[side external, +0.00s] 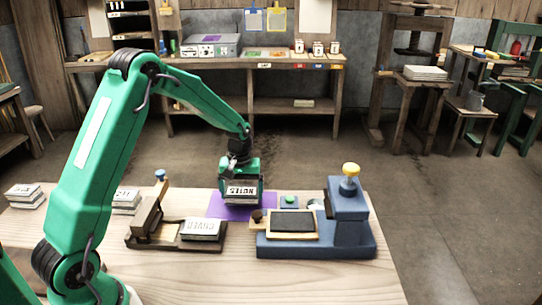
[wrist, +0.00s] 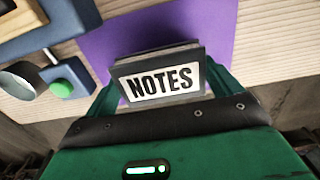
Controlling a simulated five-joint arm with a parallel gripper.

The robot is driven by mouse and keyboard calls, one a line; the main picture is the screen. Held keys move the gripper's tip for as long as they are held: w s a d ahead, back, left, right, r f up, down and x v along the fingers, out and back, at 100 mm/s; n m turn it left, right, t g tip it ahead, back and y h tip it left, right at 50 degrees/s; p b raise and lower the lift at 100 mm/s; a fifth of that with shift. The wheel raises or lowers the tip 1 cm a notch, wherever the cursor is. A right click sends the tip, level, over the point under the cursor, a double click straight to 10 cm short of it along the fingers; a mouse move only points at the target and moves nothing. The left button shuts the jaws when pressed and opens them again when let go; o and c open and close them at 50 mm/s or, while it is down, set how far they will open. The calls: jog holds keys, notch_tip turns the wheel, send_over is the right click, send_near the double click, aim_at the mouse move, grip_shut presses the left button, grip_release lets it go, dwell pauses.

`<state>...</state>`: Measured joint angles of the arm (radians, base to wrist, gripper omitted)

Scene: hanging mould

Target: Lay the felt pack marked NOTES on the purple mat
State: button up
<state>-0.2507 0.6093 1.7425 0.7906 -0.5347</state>
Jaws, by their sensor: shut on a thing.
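The felt pack marked NOTES (side external: 241,191) is dark with a white label. My gripper (side external: 240,185) is shut on it, and the pack also shows between the green fingers in the wrist view (wrist: 160,82). The purple mat (side external: 217,206) lies on the wooden table under and around the pack; it also shows in the wrist view (wrist: 217,30). The pack is over the mat. I cannot tell whether its underside touches the mat or is slightly above it. The middle of the mat is hidden by the pack and gripper.
A blue press (side external: 350,235) with a yellow knob stands right of the mat, with a green button (side external: 289,200) near it. A brown wooden fixture (side external: 145,230) and a pack marked COVER (side external: 202,230) are at the front left. More packs (side external: 126,200) lie farther left.

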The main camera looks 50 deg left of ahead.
aim_at(242, 192)
jog(key=shift+f, duration=1)
jog(key=shift+f, duration=0.1)
jog(key=o, duration=0.8)
jog(key=shift+c, duration=0.2)
notch_tip(242, 192, up, 12)
jog(key=shift+f, duration=0.15)
jog(key=shift+r, duration=0.25)
